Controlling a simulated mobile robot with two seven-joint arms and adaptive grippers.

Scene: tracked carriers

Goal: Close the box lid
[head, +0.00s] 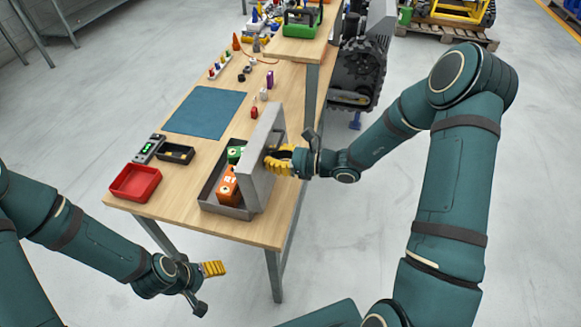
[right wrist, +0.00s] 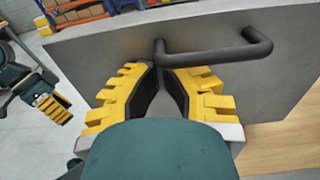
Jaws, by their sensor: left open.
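The grey box (head: 207,198) sits near the front right of the wooden table, with its lid (head: 259,150) standing up along the right side. An orange item (head: 228,184) and a green item (head: 235,155) are inside. My right gripper (head: 272,161) is at the lid's outer face. In the right wrist view the lid (right wrist: 95,52) carries a dark bar handle (right wrist: 225,52). My right fingertips (right wrist: 163,68) are close together at the handle's left end; whether they grip it is unclear. My left gripper (head: 222,268) is open and empty, low beside the table's front edge.
A red tray (head: 135,182), a small black bin (head: 174,154) and a device with a green display (head: 146,149) stand left of the box. A blue mat (head: 205,112) lies behind them. Several small parts lie farther back.

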